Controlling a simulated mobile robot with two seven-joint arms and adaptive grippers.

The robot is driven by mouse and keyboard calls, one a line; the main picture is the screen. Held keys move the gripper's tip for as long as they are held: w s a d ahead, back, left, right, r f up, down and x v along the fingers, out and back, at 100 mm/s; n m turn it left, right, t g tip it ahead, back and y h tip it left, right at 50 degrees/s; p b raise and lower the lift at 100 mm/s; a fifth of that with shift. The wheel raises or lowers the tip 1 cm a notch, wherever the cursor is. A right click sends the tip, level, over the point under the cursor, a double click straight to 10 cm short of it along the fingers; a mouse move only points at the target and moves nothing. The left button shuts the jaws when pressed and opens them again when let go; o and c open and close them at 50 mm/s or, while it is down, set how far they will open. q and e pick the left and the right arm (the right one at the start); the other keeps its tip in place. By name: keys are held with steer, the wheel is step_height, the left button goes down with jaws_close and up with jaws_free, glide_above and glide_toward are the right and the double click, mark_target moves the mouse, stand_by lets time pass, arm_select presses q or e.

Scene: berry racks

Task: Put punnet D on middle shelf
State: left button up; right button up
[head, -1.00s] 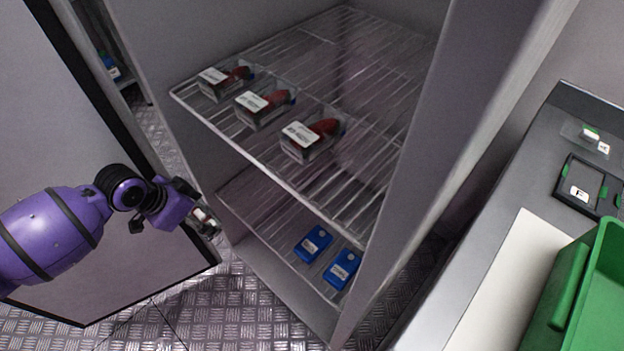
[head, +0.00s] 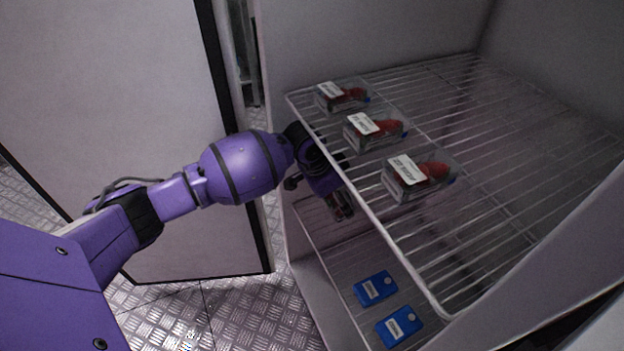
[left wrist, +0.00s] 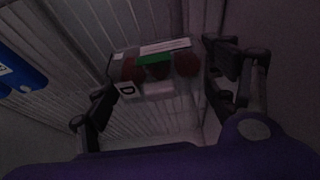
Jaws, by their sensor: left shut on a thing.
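Punnet D (left wrist: 155,68) is a clear box of red berries with a green patch and a "D" label. In the left wrist view it sits between the fingers of my left gripper (left wrist: 158,88), which is shut on it. In the head view my left gripper (head: 335,190) reaches in at the left side of the cabinet, under the front edge of the upper visible wire shelf (head: 480,225). A small part of the held punnet shows below it (head: 342,208), above the lower wire shelf (head: 325,240). My right gripper is out of view.
Three labelled berry punnets stand in a row on the upper visible shelf, the nearest (head: 418,180) at right. Two blue packs (head: 375,288) (head: 400,326) lie on the lower shelf. The open door (head: 150,110) is at left; the lower shelf's left part looks clear.

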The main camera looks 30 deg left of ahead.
arm_select(q)
step_height(320, 180, down, 3)
steer(key=shift+w+f+b, duration=0.1)
steer(key=shift+w+b, duration=0.05)
steer(key=shift+b, duration=0.5)
steer(key=o, duration=1.2)
